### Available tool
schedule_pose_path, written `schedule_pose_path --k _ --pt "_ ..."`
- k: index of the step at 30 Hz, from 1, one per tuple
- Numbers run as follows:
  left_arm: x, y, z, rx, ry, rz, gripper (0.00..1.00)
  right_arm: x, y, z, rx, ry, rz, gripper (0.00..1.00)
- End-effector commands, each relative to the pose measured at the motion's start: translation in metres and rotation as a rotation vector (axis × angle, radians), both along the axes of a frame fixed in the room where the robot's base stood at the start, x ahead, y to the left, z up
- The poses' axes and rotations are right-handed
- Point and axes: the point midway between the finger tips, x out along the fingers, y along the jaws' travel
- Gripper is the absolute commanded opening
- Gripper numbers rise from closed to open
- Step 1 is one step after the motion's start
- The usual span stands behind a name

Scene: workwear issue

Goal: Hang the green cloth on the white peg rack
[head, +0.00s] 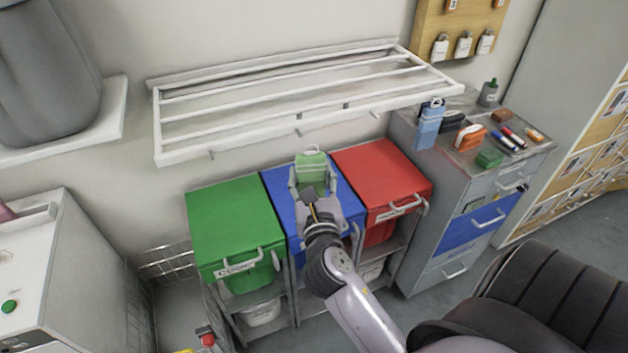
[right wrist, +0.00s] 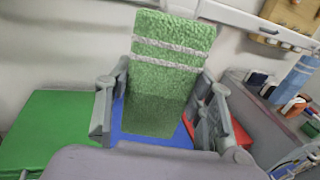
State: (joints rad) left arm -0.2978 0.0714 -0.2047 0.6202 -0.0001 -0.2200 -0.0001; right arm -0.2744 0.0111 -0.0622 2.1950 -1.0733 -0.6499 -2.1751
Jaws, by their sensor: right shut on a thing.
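The green cloth (head: 312,170) is held upright by my right gripper (head: 313,184), with a small pale loop at its top. In the right wrist view the cloth (right wrist: 172,65) is textured, with two pale stripes, and stands between the fingers of the gripper (right wrist: 160,108). The white peg rack (head: 230,143) is a slatted wall shelf with short pegs along its front rail. In the head view the cloth shows just below that rail, near a middle peg, apart from it. The rail (right wrist: 255,22) also shows behind the cloth in the right wrist view. My left gripper is out of view.
A blue cloth (head: 429,127) hangs at the rack's right end. Green (head: 235,215), blue (head: 277,185) and red (head: 375,170) lidded bins stand below. A grey cabinet (head: 440,170) with small items on top is at right. The rack's left pegs are empty.

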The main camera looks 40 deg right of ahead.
Motion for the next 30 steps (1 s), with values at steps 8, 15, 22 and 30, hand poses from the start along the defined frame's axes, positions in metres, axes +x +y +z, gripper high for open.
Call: schedule_pose_path --k 8,15,22,30 --pt "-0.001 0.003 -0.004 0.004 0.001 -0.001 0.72 0.017 -0.004 -0.002 -0.001 -0.002 0.0 0.26" --pt "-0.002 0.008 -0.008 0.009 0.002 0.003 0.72 0.031 -0.008 -0.003 0.0 -0.002 -0.001 0.26" --pt "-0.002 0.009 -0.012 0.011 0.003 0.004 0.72 0.044 -0.011 -0.004 0.0 -0.001 -0.001 0.26" --pt "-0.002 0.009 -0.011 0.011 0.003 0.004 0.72 0.058 -0.014 -0.006 -0.001 0.0 0.0 0.26"
